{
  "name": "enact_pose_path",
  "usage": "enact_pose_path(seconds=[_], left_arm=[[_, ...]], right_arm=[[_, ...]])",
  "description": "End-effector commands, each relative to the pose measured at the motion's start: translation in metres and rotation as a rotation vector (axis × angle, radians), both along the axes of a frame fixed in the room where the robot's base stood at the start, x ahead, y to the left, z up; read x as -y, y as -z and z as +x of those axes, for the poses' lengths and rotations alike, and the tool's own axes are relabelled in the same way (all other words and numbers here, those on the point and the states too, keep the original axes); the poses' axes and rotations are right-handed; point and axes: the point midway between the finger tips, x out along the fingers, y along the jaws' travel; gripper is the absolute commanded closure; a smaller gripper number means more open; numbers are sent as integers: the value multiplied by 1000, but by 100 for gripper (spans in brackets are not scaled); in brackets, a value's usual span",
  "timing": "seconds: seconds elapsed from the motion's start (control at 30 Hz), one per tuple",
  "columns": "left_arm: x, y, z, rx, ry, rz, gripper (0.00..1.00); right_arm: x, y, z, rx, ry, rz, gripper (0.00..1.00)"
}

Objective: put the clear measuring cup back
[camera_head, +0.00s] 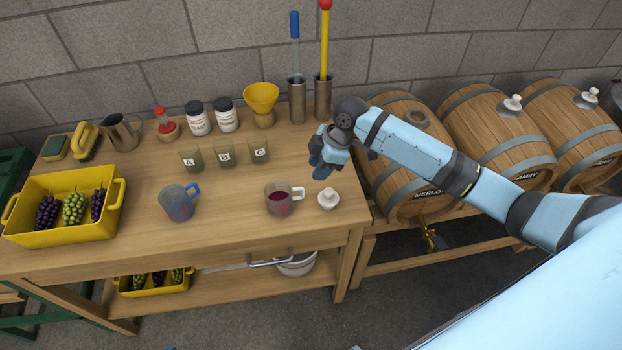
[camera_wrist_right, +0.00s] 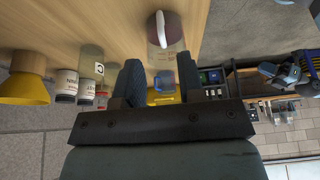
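My left gripper is not in view.
A white stopper (camera_head: 328,199) stands right of the clear cup. Glasses marked A, B and C (camera_head: 225,156) stand behind. A yellow funnel (camera_head: 261,104) and steel holders (camera_head: 297,102) with tall tools line the back. A yellow grape crate (camera_head: 62,231) is left; barrels (camera_head: 402,180) are right.

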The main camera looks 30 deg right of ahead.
Motion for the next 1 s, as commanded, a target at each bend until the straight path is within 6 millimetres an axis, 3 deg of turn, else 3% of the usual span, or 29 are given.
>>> enact_pose_path(seconds=[0.17,0.27,0.37,0.5,0.7,0.9,1.0], left_arm=[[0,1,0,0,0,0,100],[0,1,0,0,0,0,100],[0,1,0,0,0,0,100],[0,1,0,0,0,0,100],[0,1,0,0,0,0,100],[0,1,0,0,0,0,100],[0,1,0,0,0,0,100]], right_arm=[[4,-11,-3,2,6,3,64],[-7,3,-11,16,48,26,64],[-28,34,-28,52,149,79,64],[-59,78,-65,132,363,184,64],[-80,117,-132,251,681,327,64],[-77,128,-196,361,904,418,64],[-74,128,-215,397,959,438,64]])
